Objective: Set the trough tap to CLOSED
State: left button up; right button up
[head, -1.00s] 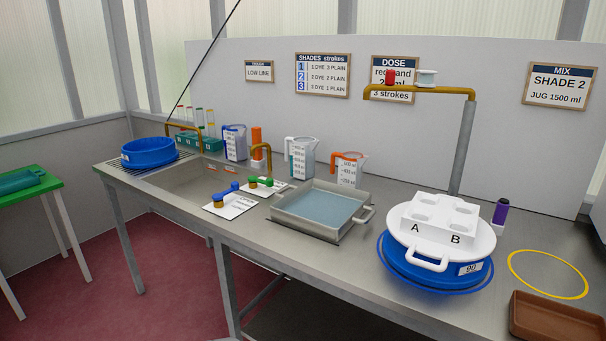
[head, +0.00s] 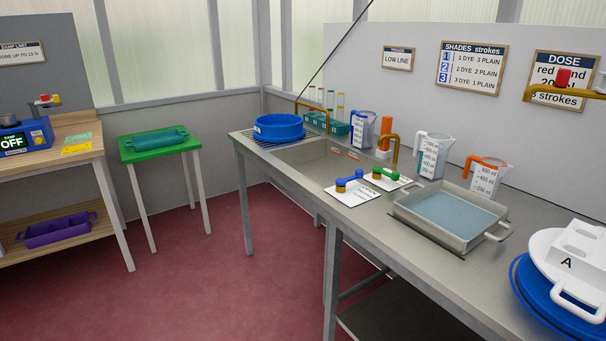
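Two small taps sit on white cards on the metal bench, between the sink and the water tray. One tap has a blue handle (head: 348,181) on a yellow-brown base; the other has a green handle (head: 385,173). The card lettering is too small to read surely, so I cannot tell which tap serves the trough or how each is set. A shallow metal tray (head: 410,224) of bluish water stands to their right. A sign reading TROUGH, LOW LINE (head: 397,58) hangs on the wall behind. Neither of my grippers is in view.
A sunken sink (head: 306,160) lies left of the taps, with a brown spout (head: 395,148) behind. Measuring jugs (head: 431,153) stand along the back. A blue basin (head: 279,127) is at the far left end. Red floor (head: 190,270) is clear in front.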

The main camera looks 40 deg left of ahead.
aim_at(359, 173)
jog(key=u, duration=1)
jog(key=i+j+z, duration=0.1)
jog(key=z, duration=0.65)
jog(key=i+j+z, duration=0.15)
jog(key=j+z, duration=0.25)
jog(key=j, duration=0.25)
jog(key=j+z, duration=0.4)
jog(key=j, duration=0.3)
jog(key=j+z, duration=0.4)
jog(key=j, duration=0.95)
jog(key=k+j, duration=0.15)
jog(key=j, duration=0.55)
jog(key=j+z, duration=0.1)
jog(key=j, duration=0.55)
jog(key=k+j, duration=0.15)
jog(key=j, duration=0.55)
